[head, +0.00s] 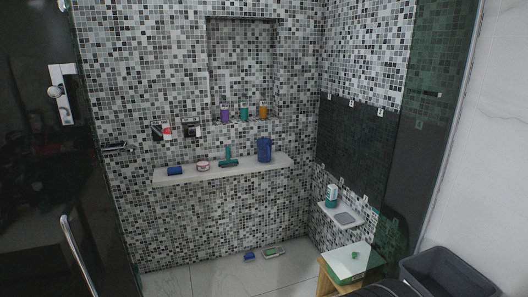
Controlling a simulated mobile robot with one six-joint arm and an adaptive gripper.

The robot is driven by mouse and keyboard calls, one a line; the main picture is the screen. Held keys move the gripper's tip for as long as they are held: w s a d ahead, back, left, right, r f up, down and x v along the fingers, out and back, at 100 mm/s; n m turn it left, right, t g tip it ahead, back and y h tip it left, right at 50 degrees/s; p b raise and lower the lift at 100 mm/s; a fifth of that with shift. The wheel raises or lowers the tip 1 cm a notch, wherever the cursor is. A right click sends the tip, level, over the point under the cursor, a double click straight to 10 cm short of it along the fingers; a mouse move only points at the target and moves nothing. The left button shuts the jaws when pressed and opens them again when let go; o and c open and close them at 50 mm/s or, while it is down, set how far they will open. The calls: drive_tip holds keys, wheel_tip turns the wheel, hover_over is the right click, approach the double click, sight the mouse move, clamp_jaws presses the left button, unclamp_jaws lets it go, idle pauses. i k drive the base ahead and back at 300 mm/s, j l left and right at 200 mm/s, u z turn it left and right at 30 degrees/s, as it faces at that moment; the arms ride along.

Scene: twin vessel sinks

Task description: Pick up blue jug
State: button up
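The blue jug (264,150) stands upright near the right end of a long pale shelf (190,177) on the mosaic wall of the shower. Its dark blue body shows whole and nothing covers it. A teal squeegee (228,158) stands on the same shelf to its left, apart from it. My gripper is not in view.
Further left on the shelf are a small pink dish (203,165) and a blue block (175,170). Bottles stand in the niche above. A stool (350,262), a grey bin (450,272) and glass panels flank the opening. Small items lie on the floor.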

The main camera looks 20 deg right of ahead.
sight(264, 144)
drive_tip(key=i+z, duration=0.1)
drive_tip(key=i, duration=0.5)
drive_tip(key=i+z, duration=0.1)
drive_tip(key=i, duration=0.45)
drive_tip(key=i+z, duration=0.1)
drive_tip(key=i, duration=0.5)
drive_tip(key=i+z, duration=0.15)
drive_tip(key=i, duration=0.45)
drive_tip(key=i+j+z, duration=0.1)
drive_tip(key=i, duration=0.45)
drive_tip(key=i+j+z, duration=0.1)
drive_tip(key=i+j, duration=0.2)
drive_tip(key=i, duration=0.3)
